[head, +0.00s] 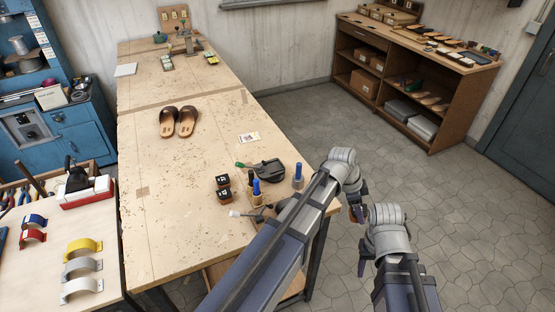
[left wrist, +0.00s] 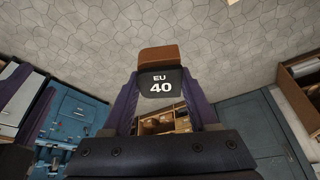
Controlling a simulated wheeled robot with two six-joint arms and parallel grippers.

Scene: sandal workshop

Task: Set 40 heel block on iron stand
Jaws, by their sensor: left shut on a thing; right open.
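The 40 heel block (left wrist: 161,84) shows in the left wrist view as a black block with white "EU 40" lettering and a brown end. My left gripper (left wrist: 160,95) is shut on it, with dark fingers on both sides. In the head view my left gripper (head: 358,212) is out past the bench's right edge, over the floor, and mostly hides the block. My right gripper (head: 364,262) is open and empty, just below it in the picture. A black iron piece (head: 266,172), perhaps the iron stand, lies on the bench near its right edge; its exact shape is unclear.
Two dark labelled blocks (head: 223,195), blue-topped tools (head: 298,176) and a hammer-like tool (head: 250,213) are near the black piece. Brown sandals (head: 179,122) and a card (head: 249,137) lie farther back. The workbench (head: 170,215) is bare at left. A wooden shelf (head: 345,60) stands across the floor.

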